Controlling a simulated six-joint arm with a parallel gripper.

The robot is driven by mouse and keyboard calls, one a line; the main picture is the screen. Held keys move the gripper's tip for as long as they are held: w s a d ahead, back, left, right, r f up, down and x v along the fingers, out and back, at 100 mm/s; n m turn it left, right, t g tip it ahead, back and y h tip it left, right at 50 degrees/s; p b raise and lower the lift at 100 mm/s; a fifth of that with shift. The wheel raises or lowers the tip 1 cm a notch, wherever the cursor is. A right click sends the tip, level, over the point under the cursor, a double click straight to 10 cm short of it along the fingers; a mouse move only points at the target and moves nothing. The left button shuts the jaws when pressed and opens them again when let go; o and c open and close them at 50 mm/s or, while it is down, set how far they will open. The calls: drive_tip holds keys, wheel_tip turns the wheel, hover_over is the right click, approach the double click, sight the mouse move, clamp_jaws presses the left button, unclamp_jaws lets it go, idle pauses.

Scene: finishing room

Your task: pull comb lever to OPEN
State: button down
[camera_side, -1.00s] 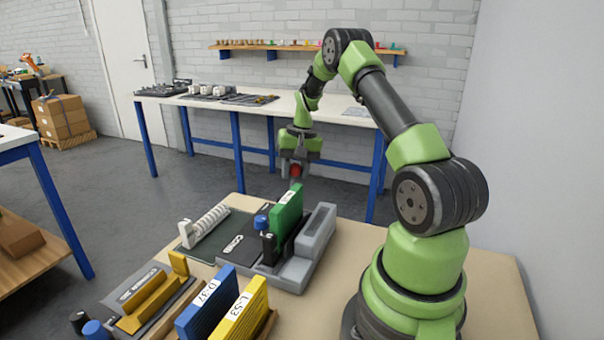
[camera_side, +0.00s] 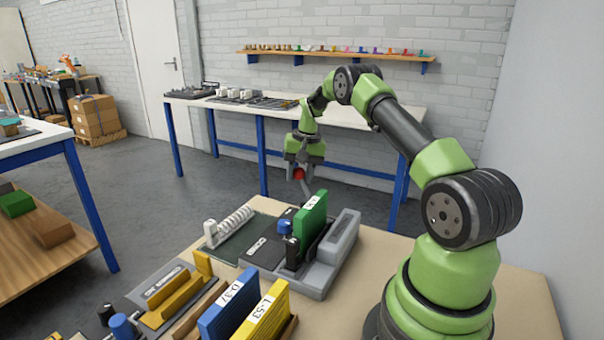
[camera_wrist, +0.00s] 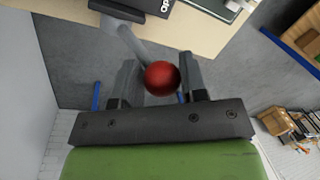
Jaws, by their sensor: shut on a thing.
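The comb lever is a grey rod (camera_wrist: 132,44) with a red ball knob (camera_wrist: 162,78). In the side view the red knob (camera_side: 299,174) sits between my fingers, and the rod leans from it down to the right, behind the green block. My gripper (camera_wrist: 158,80) is shut on the knob, one finger on each side. It also shows in the side view (camera_side: 300,176), beyond the comb machine (camera_side: 342,236).
A green block (camera_side: 313,216) stands upright in the machine, beside blue and black knobs. A white coil (camera_side: 236,220) lies to its left. Blue (camera_side: 228,310) and yellow (camera_side: 262,318) blocks stand in front. Open floor lies beyond the table edge.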

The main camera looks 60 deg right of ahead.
drive_tip(key=shift+w+a+f, duration=0.1)
drive_tip(key=shift+w+f, duration=0.1)
drive_tip(key=c, duration=0.8)
unclamp_jaws()
drive_tip(key=shift+o, duration=0.2)
drive_tip(key=shift+s, duration=0.1)
drive_tip(key=r, duration=0.3)
drive_tip(key=s+r, duration=0.1)
drive_tip(key=r, duration=0.2)
drive_tip(key=d+r, duration=0.1)
drive_tip(key=r, duration=0.2)
drive_tip(key=shift+s+r, duration=0.2)
drive_tip(key=shift+r, duration=0.2)
